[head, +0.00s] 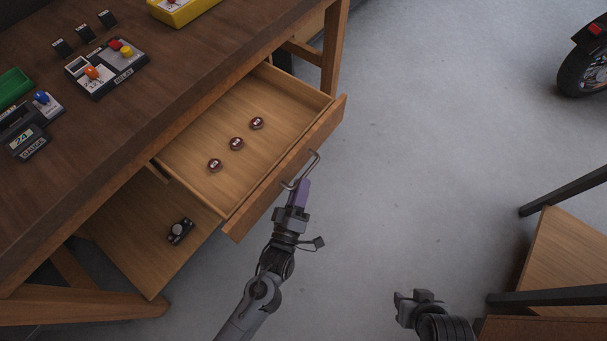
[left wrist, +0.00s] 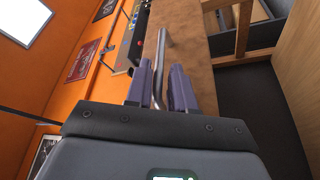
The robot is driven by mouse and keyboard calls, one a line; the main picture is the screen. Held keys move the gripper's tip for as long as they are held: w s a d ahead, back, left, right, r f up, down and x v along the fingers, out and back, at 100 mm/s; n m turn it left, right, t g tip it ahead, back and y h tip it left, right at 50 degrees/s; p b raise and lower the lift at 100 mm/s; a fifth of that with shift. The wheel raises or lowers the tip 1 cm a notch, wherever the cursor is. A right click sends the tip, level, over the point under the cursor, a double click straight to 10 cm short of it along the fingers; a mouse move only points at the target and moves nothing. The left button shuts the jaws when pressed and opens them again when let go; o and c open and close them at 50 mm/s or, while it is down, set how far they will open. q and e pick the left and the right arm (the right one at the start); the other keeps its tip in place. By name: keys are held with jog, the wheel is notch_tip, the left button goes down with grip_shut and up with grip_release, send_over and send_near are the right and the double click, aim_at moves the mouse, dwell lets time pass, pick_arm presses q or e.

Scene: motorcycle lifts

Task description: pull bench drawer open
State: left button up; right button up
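The wooden bench drawer (head: 288,168) stands well out from under the bench, its inside in plain view. Its metal bar handle (head: 314,161) is on the front panel. My left gripper (head: 303,192), with purple fingers, is at the near end of the handle. In the left wrist view the handle bar (left wrist: 160,65) runs between the two fingers of the left gripper (left wrist: 163,90), which are close around it. My right gripper (head: 418,297) is low in the head view, over the floor, away from the drawer; its finger opening is unclear.
Three small round dark items (head: 236,144) lie in the drawer. The benchtop (head: 165,75) carries a gauge, a switch box and yellow and green trays. A small dark object (head: 180,231) lies on the lower shelf (head: 135,245). Clear floor lies right of the drawer; wooden furniture (head: 570,255) stands at far right.

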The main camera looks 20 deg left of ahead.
pick_arm(q)
jog(key=p+v, duration=0.1)
jog(key=v, duration=0.6)
jog(key=shift+r, duration=0.1)
